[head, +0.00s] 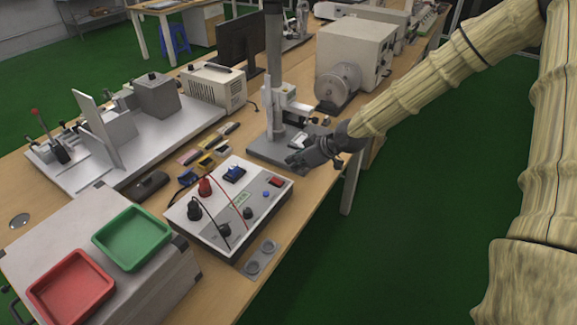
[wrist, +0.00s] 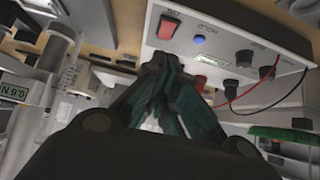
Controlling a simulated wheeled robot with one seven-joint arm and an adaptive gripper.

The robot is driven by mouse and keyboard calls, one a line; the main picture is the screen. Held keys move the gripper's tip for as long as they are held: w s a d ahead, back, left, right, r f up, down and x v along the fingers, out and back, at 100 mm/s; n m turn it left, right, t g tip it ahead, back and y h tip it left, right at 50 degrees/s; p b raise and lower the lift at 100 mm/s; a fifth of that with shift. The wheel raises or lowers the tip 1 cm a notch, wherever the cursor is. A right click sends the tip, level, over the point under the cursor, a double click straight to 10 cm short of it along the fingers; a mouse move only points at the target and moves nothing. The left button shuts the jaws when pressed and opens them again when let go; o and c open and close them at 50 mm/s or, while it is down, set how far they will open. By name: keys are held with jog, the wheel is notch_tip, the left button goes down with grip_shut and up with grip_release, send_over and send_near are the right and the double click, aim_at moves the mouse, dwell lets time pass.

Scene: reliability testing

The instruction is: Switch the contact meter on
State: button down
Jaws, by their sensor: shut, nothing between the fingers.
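The contact meter is a low white box (head: 238,197) on the bench in the head view. Its sloped top carries a red rocker switch (head: 276,182), a blue button (head: 266,194), black and red knobs and leads. The wrist view shows the meter (wrist: 225,45) upside down at the top, with the red switch (wrist: 168,27) and blue button (wrist: 199,39) clear of the fingers. My gripper (head: 296,160) is shut and empty, above and behind the switch end of the meter. Its fingertips (wrist: 163,62) appear just below the switch in the wrist view. I cannot tell the switch's position.
A grey stand (head: 273,150) with a column is close behind my gripper. Small colored blocks (head: 207,161) lie behind the meter. A case with a green tray (head: 132,237) and a red tray (head: 70,287) stands at front left. A small metal plate (head: 259,258) lies before the meter.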

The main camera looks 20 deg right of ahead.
jog(key=shift+f+v, duration=0.2)
jog(key=shift+v, duration=1.35)
jog(key=shift+s+d, duration=0.2)
jog(key=shift+s, duration=0.1)
